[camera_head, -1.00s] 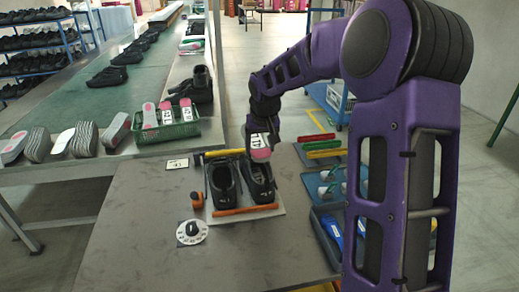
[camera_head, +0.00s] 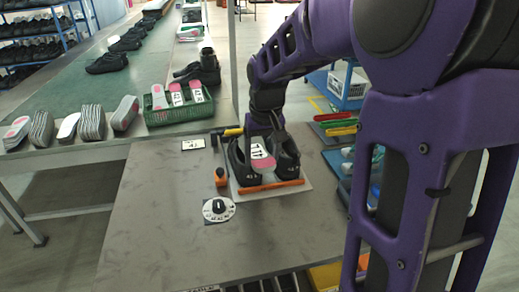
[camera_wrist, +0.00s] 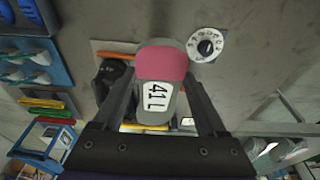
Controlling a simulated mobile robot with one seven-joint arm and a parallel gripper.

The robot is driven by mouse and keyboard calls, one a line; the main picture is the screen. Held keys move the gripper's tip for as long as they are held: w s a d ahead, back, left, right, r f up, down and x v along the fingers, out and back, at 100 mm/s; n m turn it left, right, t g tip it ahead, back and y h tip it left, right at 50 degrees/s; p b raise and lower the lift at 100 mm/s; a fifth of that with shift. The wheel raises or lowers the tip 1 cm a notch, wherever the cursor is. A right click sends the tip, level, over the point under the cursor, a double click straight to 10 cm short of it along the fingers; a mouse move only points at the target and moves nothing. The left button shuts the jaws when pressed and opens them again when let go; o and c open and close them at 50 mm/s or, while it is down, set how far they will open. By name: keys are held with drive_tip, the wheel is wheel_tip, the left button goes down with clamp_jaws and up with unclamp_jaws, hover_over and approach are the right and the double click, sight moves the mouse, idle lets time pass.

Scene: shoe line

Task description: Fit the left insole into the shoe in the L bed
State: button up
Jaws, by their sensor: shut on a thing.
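My gripper (camera_wrist: 155,105) is shut on the left insole (camera_wrist: 160,65), which is grey with a pink heel and a white "41 L" label. In the head view the insole (camera_head: 262,160) is over the pair of black shoes. The left shoe (camera_head: 240,165) and right shoe (camera_head: 287,160) stand side by side on a light board (camera_head: 303,190). The insole hangs in front of the gap between them, partly covering both. Whether it touches a shoe I cannot tell. In the wrist view one black shoe (camera_wrist: 112,78) shows to the left of the insole; the other is mostly hidden behind it.
An orange bar (camera_head: 268,187) lies along the board's near edge. A green basket (camera_head: 170,115) holds other insoles. The table's near left is clear.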

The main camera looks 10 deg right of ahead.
drive_tip(key=shift+s+a+f, duration=0.15)
drive_tip(key=shift+s+a, duration=0.1)
drive_tip(key=shift+f, duration=0.1)
